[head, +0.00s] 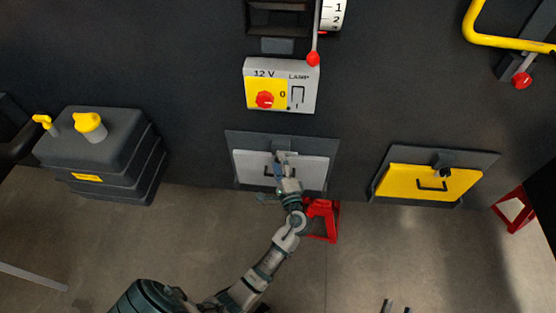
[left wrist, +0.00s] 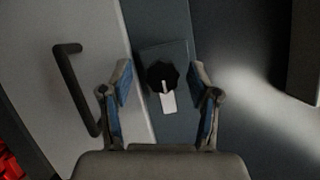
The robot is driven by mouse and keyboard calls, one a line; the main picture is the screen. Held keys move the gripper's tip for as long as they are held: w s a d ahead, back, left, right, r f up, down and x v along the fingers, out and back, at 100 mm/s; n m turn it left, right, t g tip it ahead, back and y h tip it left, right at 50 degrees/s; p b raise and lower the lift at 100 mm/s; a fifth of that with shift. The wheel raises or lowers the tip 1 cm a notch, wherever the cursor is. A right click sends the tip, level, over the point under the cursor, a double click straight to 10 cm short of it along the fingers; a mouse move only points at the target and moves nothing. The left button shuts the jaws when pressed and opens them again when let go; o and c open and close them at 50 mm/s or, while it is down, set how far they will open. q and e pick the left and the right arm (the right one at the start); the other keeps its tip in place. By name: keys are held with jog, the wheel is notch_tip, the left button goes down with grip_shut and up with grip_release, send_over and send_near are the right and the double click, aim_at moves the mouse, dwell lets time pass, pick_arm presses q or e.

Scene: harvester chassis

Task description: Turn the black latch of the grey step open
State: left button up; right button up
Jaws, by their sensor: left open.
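The grey step (head: 252,168) is a light panel with a black handle, set in a dark frame low on the chassis wall. In the left wrist view the step (left wrist: 85,35) lies at left, with its black handle (left wrist: 72,85). The black latch (left wrist: 162,76) is a round knob with a pale pointer on a blue-grey plate, beside the step's edge. My left gripper (head: 285,156) is open in front of the step's upper middle and hides the latch in the head view. In the wrist view its fingertips (left wrist: 160,80) stand either side of the latch, with gaps. Two tips of my right gripper (head: 396,306) show apart at the bottom edge.
A yellow step (head: 405,182) with its own black latch (head: 446,172) is at right. A red stand (head: 322,220) is just below the grey step. A 12 V lamp switch box (head: 282,86) is above. A dark tank (head: 105,150) with yellow caps is at left.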

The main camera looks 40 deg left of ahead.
pick_arm(q)
jog(key=v, duration=1)
jog(key=shift+s+d, duration=0.2)
jog(key=shift+d, duration=0.05)
jog(key=shift+f, duration=0.1)
